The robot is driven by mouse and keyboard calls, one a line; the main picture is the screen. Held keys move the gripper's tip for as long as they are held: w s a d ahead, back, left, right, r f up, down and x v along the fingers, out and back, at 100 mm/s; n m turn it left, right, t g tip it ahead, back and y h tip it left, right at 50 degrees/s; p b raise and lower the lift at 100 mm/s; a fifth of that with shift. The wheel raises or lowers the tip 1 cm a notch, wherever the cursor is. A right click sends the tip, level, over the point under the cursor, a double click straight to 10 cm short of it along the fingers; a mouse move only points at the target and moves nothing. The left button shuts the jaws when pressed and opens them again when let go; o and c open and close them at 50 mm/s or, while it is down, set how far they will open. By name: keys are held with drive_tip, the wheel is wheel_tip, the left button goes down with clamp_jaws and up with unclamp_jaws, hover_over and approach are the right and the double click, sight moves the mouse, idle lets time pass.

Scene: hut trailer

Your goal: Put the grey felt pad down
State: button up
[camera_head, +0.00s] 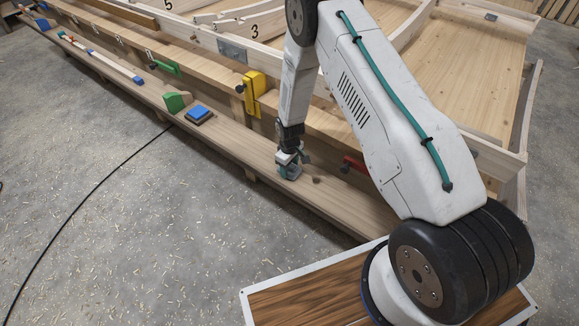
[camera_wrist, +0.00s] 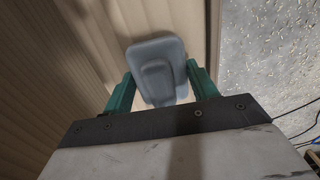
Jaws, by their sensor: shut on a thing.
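The grey felt pad (camera_wrist: 150,53) is a rounded grey block with a raised grip on its back. It sits between the two teal fingers of my gripper (camera_wrist: 160,80) in the wrist view, and the fingers are shut on it. In the head view my gripper (camera_head: 289,168) is low over the long wooden plank (camera_head: 235,148), near the plank's front edge. The pad is mostly hidden there by the gripper. I cannot tell whether the pad touches the plank.
Left along the plank are a blue pad (camera_head: 199,114) and a green block (camera_head: 178,101). A yellow clamp (camera_head: 253,95), a green clamp (camera_head: 166,68) and a red clamp (camera_head: 353,163) are on the frame behind. A cable (camera_head: 75,205) crosses the floor. Plank between blue pad and gripper is clear.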

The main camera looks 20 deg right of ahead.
drive_tip(key=shift+f, duration=0.1)
drive_tip(key=o, duration=1.1)
